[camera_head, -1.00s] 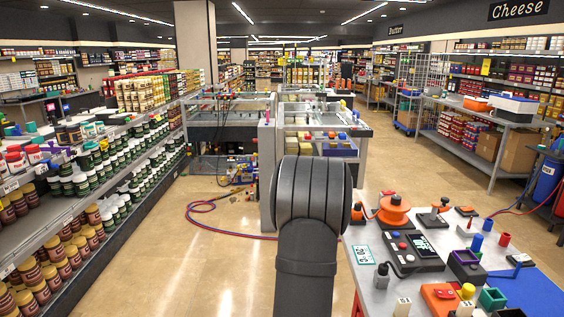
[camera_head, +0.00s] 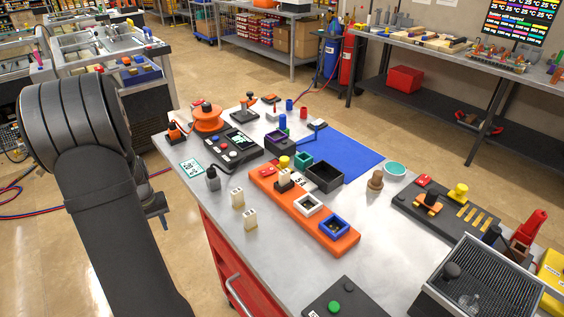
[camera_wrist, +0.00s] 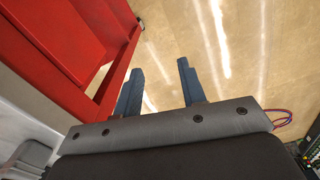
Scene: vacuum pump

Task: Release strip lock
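My gripper (camera_wrist: 161,80) is open and empty in the wrist view, its two dark fingers apart over bare floor beside a red frame. In the head view only a small part of it (camera_head: 157,207) shows beyond my arm, left of the workbench. I cannot tell for certain which part is the strip lock. A dark panel (camera_head: 415,218) on the right of the bench carries a yellow knob (camera_head: 457,193), an orange part (camera_head: 428,202) and yellow strips. An orange block (camera_head: 290,217) with several square sockets lies mid-bench. My gripper is well apart from both.
The workbench (camera_head: 222,215) has a red front. A ribbed box (camera_head: 478,285) and red clamp (camera_head: 528,232) stand front right. Floor left of the bench is open except for hoses.

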